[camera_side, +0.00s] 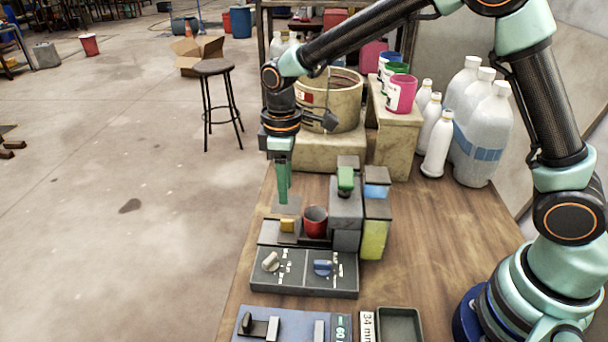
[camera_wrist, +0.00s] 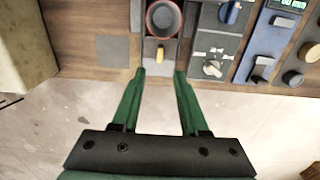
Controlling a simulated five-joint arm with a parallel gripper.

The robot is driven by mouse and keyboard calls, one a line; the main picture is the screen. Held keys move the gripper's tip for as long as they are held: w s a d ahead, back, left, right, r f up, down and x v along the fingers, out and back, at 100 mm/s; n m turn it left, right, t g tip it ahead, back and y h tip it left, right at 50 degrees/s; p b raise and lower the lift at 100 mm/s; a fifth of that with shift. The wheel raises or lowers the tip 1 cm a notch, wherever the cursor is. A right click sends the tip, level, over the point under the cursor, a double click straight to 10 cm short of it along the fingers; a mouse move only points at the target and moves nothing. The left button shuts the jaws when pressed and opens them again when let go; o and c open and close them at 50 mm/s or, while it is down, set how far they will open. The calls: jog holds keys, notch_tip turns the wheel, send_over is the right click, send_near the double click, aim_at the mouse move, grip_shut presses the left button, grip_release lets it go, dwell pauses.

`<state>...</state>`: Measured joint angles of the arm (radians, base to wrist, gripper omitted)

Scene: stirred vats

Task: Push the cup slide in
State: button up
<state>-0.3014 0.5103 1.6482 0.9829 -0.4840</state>
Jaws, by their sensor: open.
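The red cup (camera_side: 315,222) stands upright beside the grey dispenser tower (camera_side: 346,208). It also shows from above in the wrist view (camera_wrist: 163,18). A yellow knob (camera_side: 288,226) sits on the cup slide (camera_wrist: 149,52), on the side away from the tower. In the wrist view the knob (camera_wrist: 159,54) lies just beyond my fingertips, in line with the gap between them. My gripper (camera_wrist: 160,73) is open and empty, its green fingers apart. In the side view my gripper (camera_side: 283,200) points down, above and behind the knob; contact is not visible.
A panel with a white and a blue dial (camera_side: 305,272) lies in front of the slide. A grey square patch (camera_wrist: 112,50) lies on the table beside it. White bottles (camera_side: 437,140) and a large beige tub (camera_side: 345,100) stand behind. The table's left edge is near my gripper.

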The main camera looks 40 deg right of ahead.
aim_at(287, 220)
notch_tip(287, 220, down, 8)
jog(key=shift+f, duration=0.2)
grip_shut()
dwell(1.5)
